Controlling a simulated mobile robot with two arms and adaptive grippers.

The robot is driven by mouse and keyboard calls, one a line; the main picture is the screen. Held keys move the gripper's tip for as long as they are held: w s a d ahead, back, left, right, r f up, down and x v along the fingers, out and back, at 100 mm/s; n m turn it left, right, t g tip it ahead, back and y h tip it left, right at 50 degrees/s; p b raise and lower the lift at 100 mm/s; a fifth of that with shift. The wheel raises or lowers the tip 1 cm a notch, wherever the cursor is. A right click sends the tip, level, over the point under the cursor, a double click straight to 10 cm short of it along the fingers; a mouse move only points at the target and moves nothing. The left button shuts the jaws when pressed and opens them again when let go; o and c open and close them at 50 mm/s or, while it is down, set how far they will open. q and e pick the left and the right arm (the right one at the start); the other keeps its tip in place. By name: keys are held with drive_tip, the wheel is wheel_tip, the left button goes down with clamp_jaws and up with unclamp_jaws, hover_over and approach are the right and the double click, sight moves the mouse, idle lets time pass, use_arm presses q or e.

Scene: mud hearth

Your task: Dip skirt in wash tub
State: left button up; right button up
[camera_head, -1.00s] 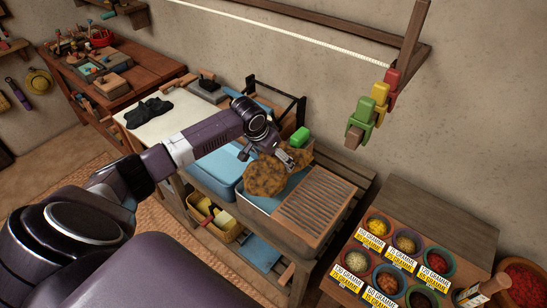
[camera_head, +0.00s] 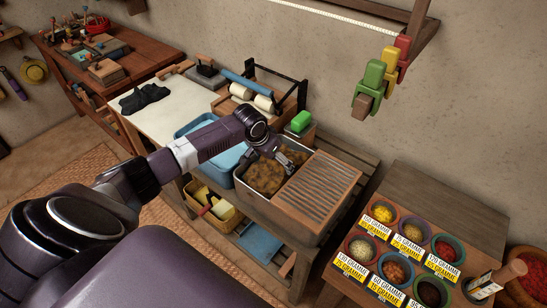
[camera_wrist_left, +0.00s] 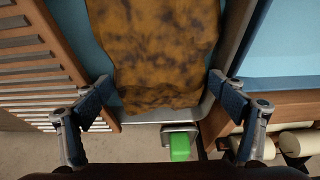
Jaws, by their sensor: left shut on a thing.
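The skirt, a brown cloth with dark blotches (camera_head: 265,178), lies low inside the grey wash tub (camera_head: 240,184), below its rim. In the left wrist view the skirt (camera_wrist_left: 165,50) fills the middle, with strips of blue water on both sides. My left gripper (camera_head: 283,160) is down at the tub's back part, over the skirt, and holds it. In the left wrist view its fingers (camera_wrist_left: 160,108) stand to either side of the skirt's near end; the exact contact is hidden. My right gripper is out of view.
A ribbed wooden washboard (camera_head: 316,194) covers the tub's right side. Green soap (camera_head: 301,121) sits behind it. A blue basin (camera_head: 190,126) stands to the left. Coloured pegs (camera_head: 374,75) hang above right. Spice bowls (camera_head: 361,247) stand on the right table.

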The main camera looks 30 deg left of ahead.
sight(273, 173)
use_arm(q)
drive_tip(key=shift+f+b, duration=1.7)
drive_tip(key=shift+f, duration=1.8)
